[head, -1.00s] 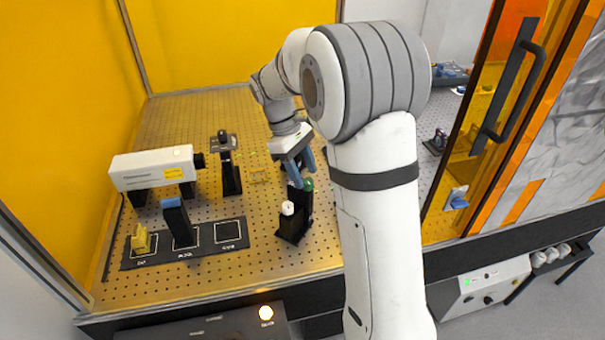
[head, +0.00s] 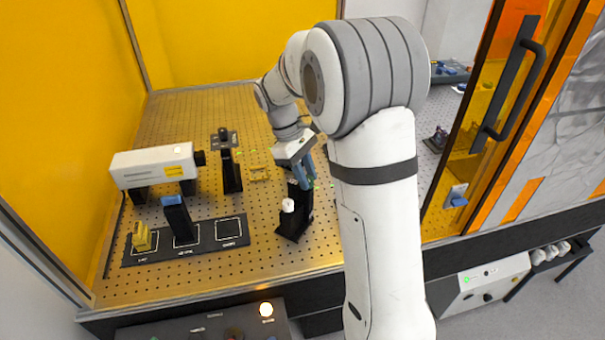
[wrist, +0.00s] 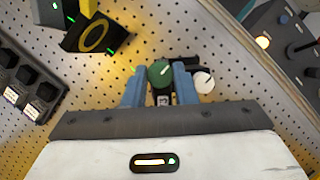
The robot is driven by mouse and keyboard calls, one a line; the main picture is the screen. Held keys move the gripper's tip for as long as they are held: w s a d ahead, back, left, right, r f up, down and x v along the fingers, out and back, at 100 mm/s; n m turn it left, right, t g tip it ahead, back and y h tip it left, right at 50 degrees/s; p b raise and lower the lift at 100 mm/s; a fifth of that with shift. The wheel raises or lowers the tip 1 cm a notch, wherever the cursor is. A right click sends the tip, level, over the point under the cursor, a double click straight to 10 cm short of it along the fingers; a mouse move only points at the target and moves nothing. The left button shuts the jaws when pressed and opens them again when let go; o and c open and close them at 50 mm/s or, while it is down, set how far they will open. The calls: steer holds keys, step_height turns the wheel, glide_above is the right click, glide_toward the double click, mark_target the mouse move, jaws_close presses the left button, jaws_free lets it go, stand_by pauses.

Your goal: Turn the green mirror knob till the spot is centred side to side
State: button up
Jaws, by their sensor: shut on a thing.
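The green mirror knob (wrist: 160,73) sits between the blue fingers of my gripper (wrist: 160,84) in the wrist view, with a pale line on its face. My gripper is shut on it. In the head view my gripper (head: 304,178) is at the top of the black mirror mount (head: 294,226), and its fingers mostly hide the green knob. A white knob (head: 288,205) is on the same mount; it also shows just right of the fingers in the wrist view (wrist: 203,81). I cannot make out the spot's position on any target.
A white laser box (head: 152,167) and a black post (head: 231,170) stand left of the mount. A dark tray (head: 215,245) with marked places lies in front. In the wrist view a black plate with a yellow ring (wrist: 95,36) stands nearby. An amber door (head: 490,110) is at right.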

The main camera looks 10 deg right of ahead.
steer(key=shift+r+m+g+p, duration=0.15)
steer(key=shift+m+g+p, duration=0.2)
steer(key=shift+m, duration=0.55)
steer(key=shift+d+m+y, duration=0.1)
steer(key=shift+m+y, duration=0.6)
steer(key=shift+m, duration=0.5)
steer(key=o, duration=1)
steer(key=shift+w, duration=0.1)
